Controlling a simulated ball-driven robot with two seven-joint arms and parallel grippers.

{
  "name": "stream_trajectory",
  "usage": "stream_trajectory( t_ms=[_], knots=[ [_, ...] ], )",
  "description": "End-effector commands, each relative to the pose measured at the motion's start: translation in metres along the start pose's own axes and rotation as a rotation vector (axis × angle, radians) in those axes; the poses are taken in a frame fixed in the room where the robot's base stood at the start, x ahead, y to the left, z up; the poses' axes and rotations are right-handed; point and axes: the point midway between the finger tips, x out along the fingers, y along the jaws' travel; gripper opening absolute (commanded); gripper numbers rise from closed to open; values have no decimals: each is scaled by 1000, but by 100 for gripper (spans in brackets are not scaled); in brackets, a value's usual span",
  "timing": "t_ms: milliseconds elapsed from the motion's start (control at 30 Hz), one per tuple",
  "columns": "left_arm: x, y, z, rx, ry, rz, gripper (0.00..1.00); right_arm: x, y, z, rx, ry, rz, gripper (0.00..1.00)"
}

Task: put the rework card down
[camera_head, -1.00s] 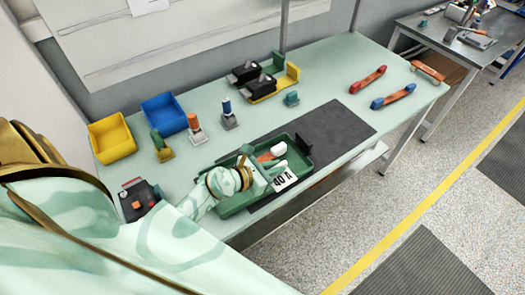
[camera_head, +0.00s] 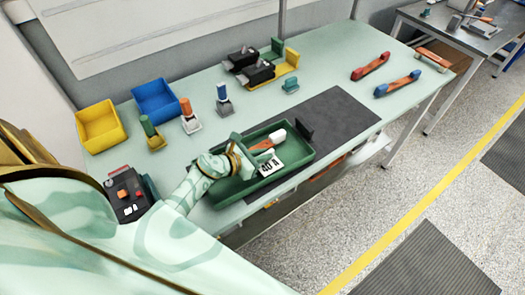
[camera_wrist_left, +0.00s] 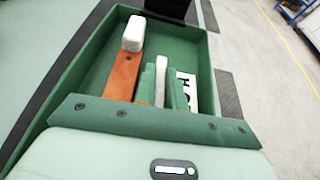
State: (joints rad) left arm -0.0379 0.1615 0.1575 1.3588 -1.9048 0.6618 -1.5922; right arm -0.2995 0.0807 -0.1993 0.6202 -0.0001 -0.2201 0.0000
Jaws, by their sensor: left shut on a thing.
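The rework card (camera_head: 270,165) is a white card marked "40 A". My left gripper (camera_head: 251,156) is shut on it over the green tray (camera_head: 222,198). In the left wrist view the jaws (camera_wrist_left: 162,84) are close together, and part of the card (camera_wrist_left: 187,88) shows on their right side, its lettering cut off. The hand hides the card's other edge, and I cannot tell whether the card touches the tray. An orange-brown piece (camera_wrist_left: 123,76) with a white end (camera_wrist_left: 133,35) lies in the tray, left of the jaws. My right gripper is out of view.
The tray partly overlaps a dark mat (camera_head: 340,115). Yellow (camera_head: 98,128) and blue (camera_head: 157,100) bins and several small upright parts stand to the left. A black box with buttons (camera_head: 128,198) is near my arm. Red (camera_head: 371,66) and blue (camera_head: 398,84) handles lie at right.

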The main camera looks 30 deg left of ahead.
Motion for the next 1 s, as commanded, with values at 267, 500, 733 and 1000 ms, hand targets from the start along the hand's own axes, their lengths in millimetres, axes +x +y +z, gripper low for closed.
stream_trajectory(
  t_ms=[267,500,733,1000],
  knots=[
    [4,-1,-9,1,1,-2,0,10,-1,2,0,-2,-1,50],
    [4,-1,-12,-1,2,-1,18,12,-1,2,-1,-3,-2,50],
    [4,-2,-14,-3,5,-2,34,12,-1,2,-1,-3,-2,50],
    [-4,-1,3,-5,4,0,34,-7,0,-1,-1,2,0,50]
  ],
)
